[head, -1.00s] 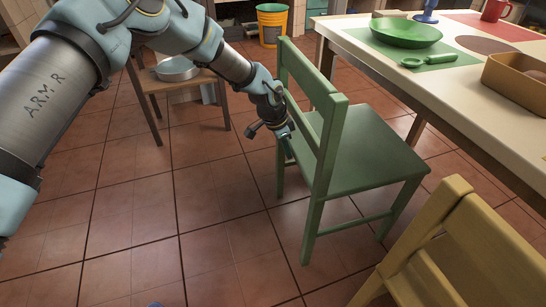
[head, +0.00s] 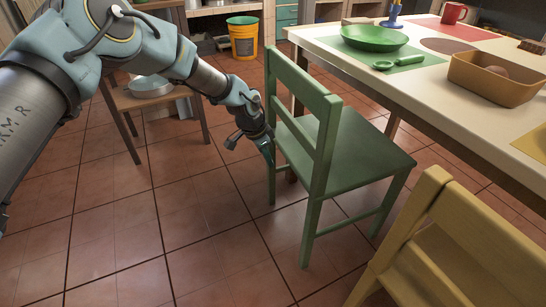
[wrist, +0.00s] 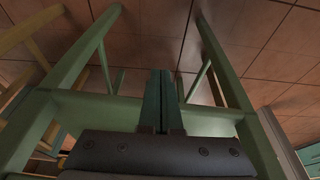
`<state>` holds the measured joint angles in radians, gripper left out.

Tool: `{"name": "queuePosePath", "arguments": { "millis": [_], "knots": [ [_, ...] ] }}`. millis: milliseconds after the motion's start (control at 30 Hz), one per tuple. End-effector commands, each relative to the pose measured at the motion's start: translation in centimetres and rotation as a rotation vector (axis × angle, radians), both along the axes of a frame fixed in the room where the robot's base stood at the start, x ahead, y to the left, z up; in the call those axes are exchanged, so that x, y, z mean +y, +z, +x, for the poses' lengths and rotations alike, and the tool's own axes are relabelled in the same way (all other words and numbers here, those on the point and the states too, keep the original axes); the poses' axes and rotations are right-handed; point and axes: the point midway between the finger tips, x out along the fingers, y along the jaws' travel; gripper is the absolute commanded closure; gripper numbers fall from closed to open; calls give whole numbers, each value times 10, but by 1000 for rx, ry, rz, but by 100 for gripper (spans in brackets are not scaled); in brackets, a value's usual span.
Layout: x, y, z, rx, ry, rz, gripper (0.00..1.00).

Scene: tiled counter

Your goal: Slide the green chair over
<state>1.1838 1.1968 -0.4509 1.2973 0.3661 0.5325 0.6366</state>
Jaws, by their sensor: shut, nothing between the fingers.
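The green chair (head: 348,150) stands upright on the tiled floor beside the table, its slatted back on the left and its seat reaching toward the table. My gripper (head: 269,158) is low at the left side of the chair's back, below seat-top height, pointing down. It is shut and holds nothing. In the wrist view my shut fingers (wrist: 160,90) lie in front of a green crossbar, between two green uprights of the chair (wrist: 85,50). I cannot tell whether the fingers touch the chair.
The table (head: 440,95) carries a green bowl (head: 374,38), a tan bin (head: 492,78) and a red mug (head: 453,13). A yellow chair (head: 440,230) stands close at the front right. A wooden chair with a pan (head: 150,86) is behind my arm. The left floor is clear.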

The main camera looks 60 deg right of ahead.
Motion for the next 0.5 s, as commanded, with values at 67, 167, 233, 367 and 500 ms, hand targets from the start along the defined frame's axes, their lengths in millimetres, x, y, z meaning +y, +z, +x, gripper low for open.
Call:
{"name": "queuePosePath", "arguments": {
  "millis": [67,167,233,367,500],
  "knots": [
    [2,21,3,-1,0,-4,100],
    [7,38,7,-1,1,-2,100],
    [10,51,10,-1,2,-2,100],
    [16,73,14,-1,2,-1,100],
    [19,88,17,-1,1,0,100]
  ]
}}
